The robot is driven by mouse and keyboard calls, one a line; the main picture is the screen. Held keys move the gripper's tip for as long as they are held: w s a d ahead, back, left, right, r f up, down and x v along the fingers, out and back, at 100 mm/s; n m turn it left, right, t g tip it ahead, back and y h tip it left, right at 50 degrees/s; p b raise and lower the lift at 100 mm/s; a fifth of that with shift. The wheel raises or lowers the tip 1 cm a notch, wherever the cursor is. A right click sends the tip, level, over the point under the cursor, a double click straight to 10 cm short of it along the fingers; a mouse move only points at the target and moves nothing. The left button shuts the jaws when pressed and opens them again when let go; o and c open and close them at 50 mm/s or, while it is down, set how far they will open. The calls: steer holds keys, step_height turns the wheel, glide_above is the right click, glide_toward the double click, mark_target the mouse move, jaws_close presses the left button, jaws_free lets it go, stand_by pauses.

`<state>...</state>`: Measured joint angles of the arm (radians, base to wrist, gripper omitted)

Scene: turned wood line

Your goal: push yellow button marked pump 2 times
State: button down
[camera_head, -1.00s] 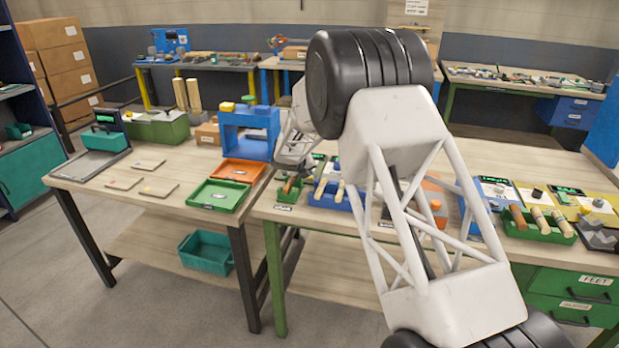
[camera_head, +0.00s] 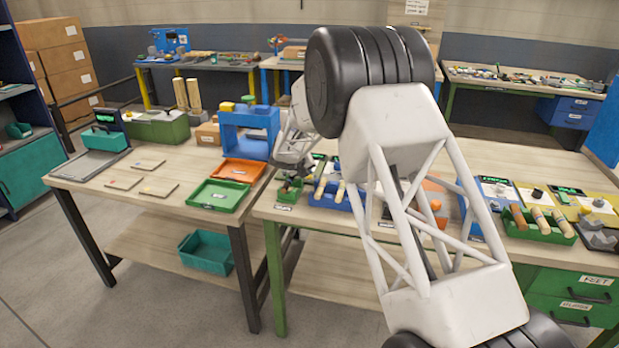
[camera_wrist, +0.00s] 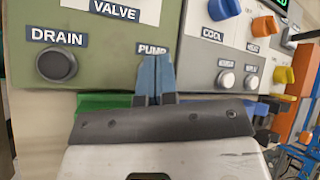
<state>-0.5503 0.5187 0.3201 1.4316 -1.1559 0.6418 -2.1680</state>
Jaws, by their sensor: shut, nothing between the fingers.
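In the wrist view, my gripper (camera_wrist: 155,78) is shut, its two blue-grey fingers together. Its tips are at the PUMP label (camera_wrist: 146,48) on an olive-green panel (camera_wrist: 100,62). The yellow button marked pump cannot be seen; the fingers cover the panel just below that label. I cannot tell whether the tips touch a button. A dark round button (camera_wrist: 56,65) under the DRAIN label sits to the left of the fingers. In the head view my gripper's fingertips are not clear.
A VALVE label (camera_wrist: 115,11) is above. In the head view, a green tray (camera_head: 215,195) and an orange tray (camera_head: 238,170) lie left of my arm.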

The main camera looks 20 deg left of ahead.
steer(key=shift+w+r, duration=0.1)
steer(key=shift+r, duration=0.2)
steer(key=shift+r, duration=2.55)
